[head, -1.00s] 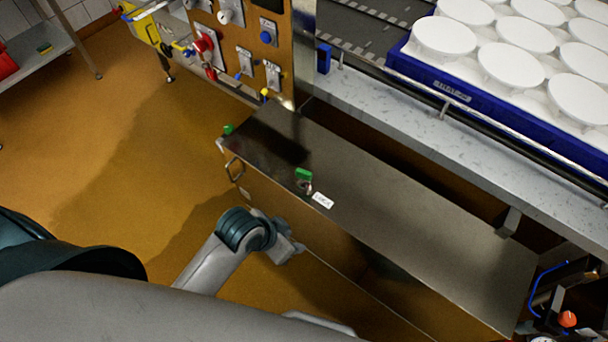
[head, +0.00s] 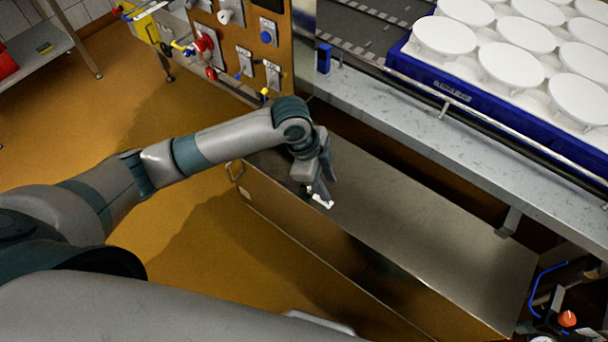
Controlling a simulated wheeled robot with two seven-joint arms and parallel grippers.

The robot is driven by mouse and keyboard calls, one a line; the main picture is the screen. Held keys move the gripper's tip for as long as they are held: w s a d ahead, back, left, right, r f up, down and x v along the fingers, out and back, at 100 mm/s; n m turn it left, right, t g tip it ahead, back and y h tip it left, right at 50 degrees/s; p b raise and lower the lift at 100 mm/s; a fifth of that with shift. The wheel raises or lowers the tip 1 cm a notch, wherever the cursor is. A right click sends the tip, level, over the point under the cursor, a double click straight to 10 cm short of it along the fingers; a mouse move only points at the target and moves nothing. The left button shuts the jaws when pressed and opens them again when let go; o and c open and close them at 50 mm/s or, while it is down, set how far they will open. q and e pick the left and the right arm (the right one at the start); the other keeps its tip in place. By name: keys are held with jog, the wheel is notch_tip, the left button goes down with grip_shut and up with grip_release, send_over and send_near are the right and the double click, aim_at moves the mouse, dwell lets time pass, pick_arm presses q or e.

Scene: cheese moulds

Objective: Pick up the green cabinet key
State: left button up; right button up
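The steel cabinet (head: 420,235) has a flat top, and a small white tag (head: 323,203) shows on it just below my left gripper (head: 318,193). The green key itself is hidden behind my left gripper and wrist. My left gripper points down at the spot beside the tag, its fingertips low over the cabinet top. Whether its fingers are apart or closed on the key cannot be made out. My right gripper is not in view.
A marble-look ledge (head: 400,120) runs behind the cabinet, with a blue crate (head: 480,120) of white round moulds (head: 512,64) above it. A control panel (head: 250,40) stands behind my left arm. The cabinet top to the right is clear.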

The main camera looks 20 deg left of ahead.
pick_arm(q)
jog(key=w+a+r+y, duration=0.1)
jog(key=w+a+r, duration=0.2)
jog(key=w+a, duration=0.1)
jog(key=w+a+r+m+g+y, duration=0.1)
jog(key=w+a+r, duration=0.2)
jog(key=a, duration=0.4)
jog(key=shift+w+r, duration=0.2)
jog(key=shift+w, duration=0.45)
jog(key=shift+f, duration=0.15)
